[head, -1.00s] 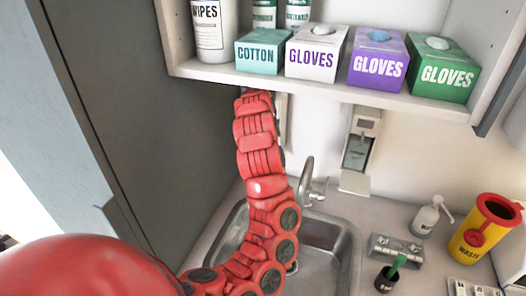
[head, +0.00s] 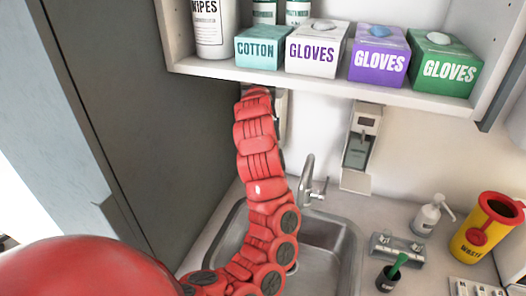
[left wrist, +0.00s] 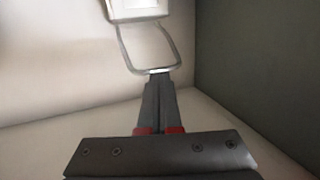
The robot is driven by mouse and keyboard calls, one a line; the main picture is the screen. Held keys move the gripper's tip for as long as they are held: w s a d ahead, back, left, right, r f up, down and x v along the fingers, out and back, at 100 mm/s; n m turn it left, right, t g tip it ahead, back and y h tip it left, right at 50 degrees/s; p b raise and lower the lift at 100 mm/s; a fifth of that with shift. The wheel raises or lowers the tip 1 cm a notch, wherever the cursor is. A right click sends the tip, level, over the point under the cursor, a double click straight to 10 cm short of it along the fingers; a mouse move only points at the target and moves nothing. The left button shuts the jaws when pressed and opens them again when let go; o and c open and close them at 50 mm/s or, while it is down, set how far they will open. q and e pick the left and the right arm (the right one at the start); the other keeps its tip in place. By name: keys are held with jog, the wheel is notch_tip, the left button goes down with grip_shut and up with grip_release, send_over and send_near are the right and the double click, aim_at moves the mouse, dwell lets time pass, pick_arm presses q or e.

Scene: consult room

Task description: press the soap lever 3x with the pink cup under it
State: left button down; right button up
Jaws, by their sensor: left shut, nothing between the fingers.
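In the left wrist view, my left gripper (left wrist: 161,80) is shut with nothing in it. Its fingertips are at the lower bar of a bent metal lever (left wrist: 174,50), seeming to touch it. The lever hangs from a pale soap dispenser (left wrist: 138,8) at the top edge of that view. In the head view, a sliver of this dispenser (head: 281,108) shows behind my raised left arm, under the shelf. The arm hides the gripper and lever there. I see no pink cup in either view. My right gripper is not in view.
A shelf (head: 330,86) with glove boxes overhangs the arm. A dark panel (head: 150,130) stands close on the left. Below are a sink (head: 325,235) and tap (head: 307,180). A second wall dispenser (head: 360,140), pump bottle (head: 427,217) and yellow waste bin (head: 484,235) are to the right.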

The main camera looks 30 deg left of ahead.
pick_arm(q)
notch_tip(320, 180, down, 4)
jog(key=shift+d+f+b, duration=0.1)
jog(key=shift+b, duration=1.05)
jog(key=shift+w+r+p, duration=0.15)
jog(key=shift+r+p, duration=0.25)
jog(key=shift+r, duration=2.35)
